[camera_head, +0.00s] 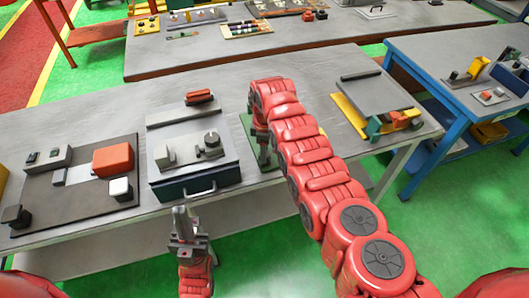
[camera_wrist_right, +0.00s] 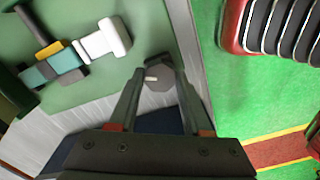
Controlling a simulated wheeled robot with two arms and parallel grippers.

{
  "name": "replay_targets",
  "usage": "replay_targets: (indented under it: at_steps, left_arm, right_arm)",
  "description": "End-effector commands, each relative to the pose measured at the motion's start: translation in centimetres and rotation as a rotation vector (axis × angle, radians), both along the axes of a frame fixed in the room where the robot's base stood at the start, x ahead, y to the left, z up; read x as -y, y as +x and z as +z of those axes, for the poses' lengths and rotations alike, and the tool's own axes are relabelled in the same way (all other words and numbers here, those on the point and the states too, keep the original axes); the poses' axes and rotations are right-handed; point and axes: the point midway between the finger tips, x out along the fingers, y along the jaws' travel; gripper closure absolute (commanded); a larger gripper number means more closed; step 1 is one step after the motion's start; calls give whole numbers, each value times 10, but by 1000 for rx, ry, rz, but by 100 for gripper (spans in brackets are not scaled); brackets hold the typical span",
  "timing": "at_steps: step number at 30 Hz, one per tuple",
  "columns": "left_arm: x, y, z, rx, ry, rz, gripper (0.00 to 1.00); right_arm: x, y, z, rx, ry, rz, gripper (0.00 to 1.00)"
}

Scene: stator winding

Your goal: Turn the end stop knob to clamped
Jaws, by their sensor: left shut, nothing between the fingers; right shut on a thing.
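The end stop knob (camera_wrist_right: 160,78) is a small grey faceted knob with a white mark, beside the edge of a green plate (camera_wrist_right: 75,85) in the right wrist view. My right gripper (camera_wrist_right: 158,82) is shut on it, one finger on each side. In the head view my right gripper (camera_head: 262,152) is low at the green plate (camera_head: 247,130), mostly covered by my arm, and the knob is hidden there. My left gripper (camera_head: 181,212) is shut and empty in front of the table's front edge, near a drawer handle.
On the green plate are a white block (camera_wrist_right: 103,40) and a teal, yellow and black part (camera_wrist_right: 55,65). Left of it in the head view stand a drawer unit (camera_head: 195,183) and a dark board (camera_head: 75,200) with an orange block. A grey-and-yellow station (camera_head: 375,95) is to the right.

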Motion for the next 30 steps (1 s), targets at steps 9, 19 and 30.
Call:
replay_targets:
  at_steps: [9, 19, 30]
  left_arm:
    - [0, 0, -31, 0, 0, 0, 100]
    - [0, 0, -64, 0, 0, 0, 100]
    - [0, 0, -93, 0, 0, 0, 100]
  right_arm:
    - [0, 1, -5, 3, 0, -298, 100]
    - [0, 1, -5, 3, 1, -611, 100]
    - [0, 0, -4, -1, -2, -925, 100]
